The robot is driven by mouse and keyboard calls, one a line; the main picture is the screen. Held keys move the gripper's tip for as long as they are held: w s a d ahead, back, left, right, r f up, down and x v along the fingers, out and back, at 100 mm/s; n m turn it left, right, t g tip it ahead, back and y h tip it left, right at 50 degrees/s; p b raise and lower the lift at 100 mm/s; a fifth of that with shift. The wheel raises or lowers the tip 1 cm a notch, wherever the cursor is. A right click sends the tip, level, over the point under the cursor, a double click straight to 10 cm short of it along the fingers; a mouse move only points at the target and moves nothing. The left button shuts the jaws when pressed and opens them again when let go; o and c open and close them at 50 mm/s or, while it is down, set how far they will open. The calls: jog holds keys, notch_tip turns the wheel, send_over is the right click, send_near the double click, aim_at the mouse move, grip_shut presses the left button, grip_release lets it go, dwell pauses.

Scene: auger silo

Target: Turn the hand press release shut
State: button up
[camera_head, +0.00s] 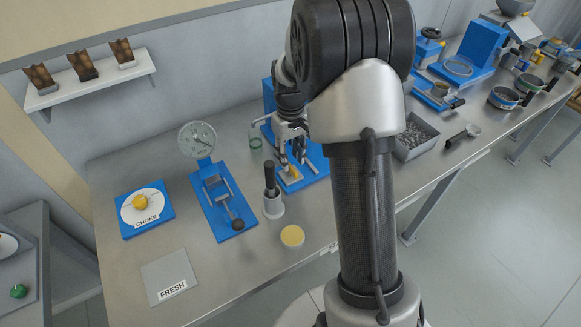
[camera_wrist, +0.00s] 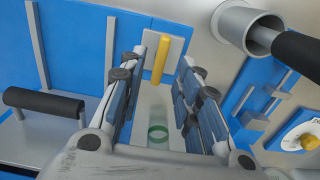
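A yellow handle (camera_wrist: 161,60), which looks like the hand press release, stands on a pale plate on a blue machine. The handle runs nearly upright in the wrist view. It shows in the head view (camera_head: 295,173) just below my gripper (camera_head: 291,158). The blue machine base (camera_head: 314,170) is partly hidden by my arm. In the wrist view my gripper (camera_wrist: 168,52) is open, with one finger on each side of the handle. A gap shows on both sides; I cannot tell how deep the fingers reach.
A grey cup (camera_head: 273,209) with a black-handled tool stands close by. A green glass (camera_head: 255,138) is behind it. A blue gauge device (camera_head: 216,195), a CHOKE dial (camera_head: 142,206), a FRESH plate (camera_head: 170,276) and a yellow disc (camera_head: 292,236) are on the bench. A grey bin (camera_head: 416,140) is right.

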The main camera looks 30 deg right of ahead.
aim_at(291, 166)
jog(key=shift+f+b, duration=0.35)
jog(key=shift+f, duration=1.45)
jog(key=shift+c, duration=0.5)
grip_shut()
